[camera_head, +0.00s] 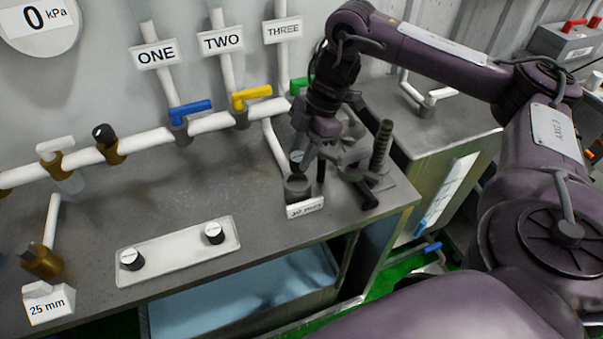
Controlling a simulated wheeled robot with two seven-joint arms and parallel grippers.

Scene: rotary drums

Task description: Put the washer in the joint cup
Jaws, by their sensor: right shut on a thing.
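My right gripper (307,168) points down at the bench's right end, beside a clamp-like fitting. It is shut on a small dark piece with a pale round top (297,157), which looks like the washer; the fingers partly hide it. The piece is just above a short grey cylindrical cup (298,188), which looks like the joint cup. I cannot tell whether piece and cup touch. A white label (305,208) ending in "mm" stands in front of the cup. My left gripper is not in view.
A pale tray (172,256) holds two similar dark pieces with white tops (130,259). A threaded post (381,146) stands close right of my gripper. A white pipe with blue (190,108), yellow and green handles runs behind. A brass fitting with a "25 mm" block (48,303) is at left.

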